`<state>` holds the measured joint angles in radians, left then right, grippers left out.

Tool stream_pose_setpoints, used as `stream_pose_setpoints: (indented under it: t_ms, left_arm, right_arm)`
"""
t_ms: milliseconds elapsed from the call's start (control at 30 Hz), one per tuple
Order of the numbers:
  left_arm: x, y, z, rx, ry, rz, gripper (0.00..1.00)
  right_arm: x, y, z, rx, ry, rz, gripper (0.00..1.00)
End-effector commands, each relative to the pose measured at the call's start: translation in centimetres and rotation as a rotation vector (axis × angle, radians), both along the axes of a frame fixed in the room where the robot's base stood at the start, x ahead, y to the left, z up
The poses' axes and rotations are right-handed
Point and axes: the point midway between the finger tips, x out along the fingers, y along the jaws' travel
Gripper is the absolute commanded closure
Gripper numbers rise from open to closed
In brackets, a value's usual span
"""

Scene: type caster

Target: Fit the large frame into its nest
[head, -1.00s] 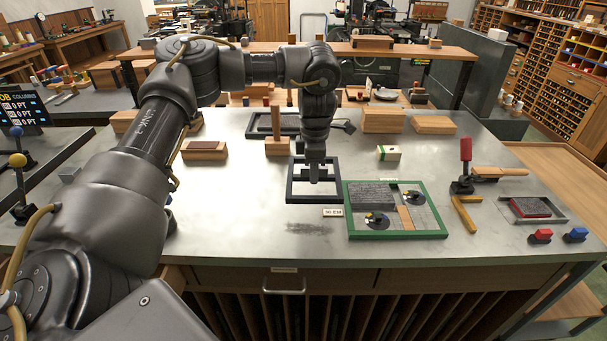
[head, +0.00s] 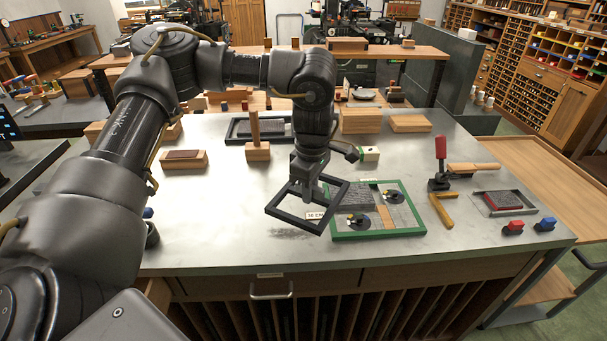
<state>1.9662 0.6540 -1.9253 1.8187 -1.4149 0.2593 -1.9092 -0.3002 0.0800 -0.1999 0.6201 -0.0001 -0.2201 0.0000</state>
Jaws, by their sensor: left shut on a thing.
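The large frame is a dark, open square (head: 294,221). My left gripper (head: 304,195) is shut on it, at its far side, and points down. The frame is turned and looks tilted, its near bar slanting down to the right; it appears to be off the bench. Its right corner is close to or over the left edge of a green-rimmed tray (head: 378,235). That tray holds a grey block, a wooden strip and two dark discs with yellow marks. A white "30 EM" label (head: 316,216) shows through the frame's opening. I cannot tell which place is the nest. My right gripper is not in view.
A wooden block with an upright post (head: 257,151) and a long dark tray (head: 240,130) stand behind. A red-handled tool (head: 440,165), a small tray (head: 504,202) and red and blue pieces lie right. The bench's left front (head: 200,225) is clear.

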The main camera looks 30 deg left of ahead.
Motion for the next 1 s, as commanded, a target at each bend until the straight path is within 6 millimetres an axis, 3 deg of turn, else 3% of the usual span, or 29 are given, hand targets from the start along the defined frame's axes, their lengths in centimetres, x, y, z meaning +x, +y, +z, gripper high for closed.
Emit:
stream_pose_setpoints:
  t_ms: [33, 100, 500, 700, 1000]
  left_arm:
    - [-0.8, -0.9, 1.1, 0.005, 0.0, -0.13, 1.0]
    - [-2.0, -1.9, 1.4, 0.008, 0.003, -0.321, 1.0]
    - [-9.7, -6.3, 2.8, -0.001, 0.024, -1.33, 1.0]
    - [-12.0, -7.2, 3.2, -0.014, 0.023, -1.597, 1.0]
    - [-12.7, -7.4, 3.1, -0.019, 0.021, -1.68, 1.0]
  right_arm:
    - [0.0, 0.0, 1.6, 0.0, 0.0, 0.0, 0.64]
    - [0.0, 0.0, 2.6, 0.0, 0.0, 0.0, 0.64]
    - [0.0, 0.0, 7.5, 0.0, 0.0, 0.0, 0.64]
    - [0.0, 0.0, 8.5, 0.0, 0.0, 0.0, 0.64]
    - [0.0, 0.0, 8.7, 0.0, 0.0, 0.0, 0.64]
